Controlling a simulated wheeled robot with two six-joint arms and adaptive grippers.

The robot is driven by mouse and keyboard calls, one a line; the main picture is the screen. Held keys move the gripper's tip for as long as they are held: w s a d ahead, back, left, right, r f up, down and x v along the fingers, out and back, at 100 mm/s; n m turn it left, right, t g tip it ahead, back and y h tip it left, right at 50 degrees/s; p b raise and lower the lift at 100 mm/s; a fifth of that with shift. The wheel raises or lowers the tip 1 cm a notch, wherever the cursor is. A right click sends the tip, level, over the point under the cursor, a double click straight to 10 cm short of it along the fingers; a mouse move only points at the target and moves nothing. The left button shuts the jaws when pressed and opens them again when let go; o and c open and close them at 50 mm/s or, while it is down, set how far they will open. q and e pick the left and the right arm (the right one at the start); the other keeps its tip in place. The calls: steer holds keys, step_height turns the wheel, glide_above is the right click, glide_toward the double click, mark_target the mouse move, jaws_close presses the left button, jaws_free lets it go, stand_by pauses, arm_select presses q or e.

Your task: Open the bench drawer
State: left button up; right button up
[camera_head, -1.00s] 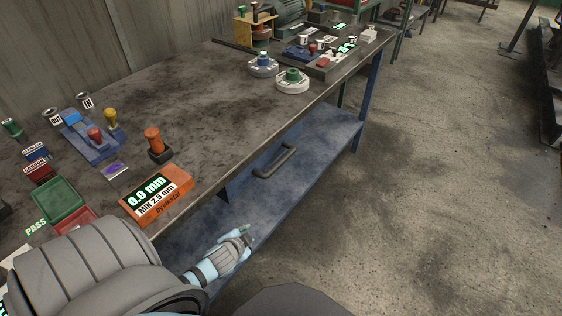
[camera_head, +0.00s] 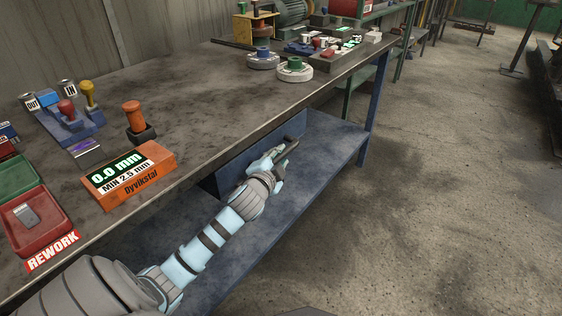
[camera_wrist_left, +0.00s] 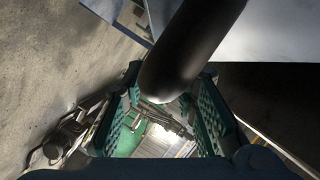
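The bench drawer (camera_head: 236,158) shows as a blue front under the bench top and looks shut. Its dark handle (camera_head: 292,145) is partly hidden by my left gripper (camera_head: 274,160), which is at the handle. In the left wrist view the handle (camera_wrist_left: 190,45) is a thick dark bar coming down from the top between the two teal-padded fingers of the left gripper (camera_wrist_left: 167,88). The fingers stand apart on either side of it, with no clear grip on the bar. My right gripper is not in view.
The grey bench top (camera_head: 190,85) lies above the arm. An orange gauge block (camera_head: 130,178), a red rework tray (camera_head: 35,225) and several stamps stand near its front edge. A blue lower shelf (camera_head: 320,165) runs below the drawer.

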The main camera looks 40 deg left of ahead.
arm_select(q)
steer(key=shift+x, duration=1)
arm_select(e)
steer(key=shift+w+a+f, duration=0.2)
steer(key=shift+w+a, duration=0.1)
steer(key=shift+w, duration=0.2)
arm_select(q)
jaws_close()
steer(key=shift+d, duration=0.15)
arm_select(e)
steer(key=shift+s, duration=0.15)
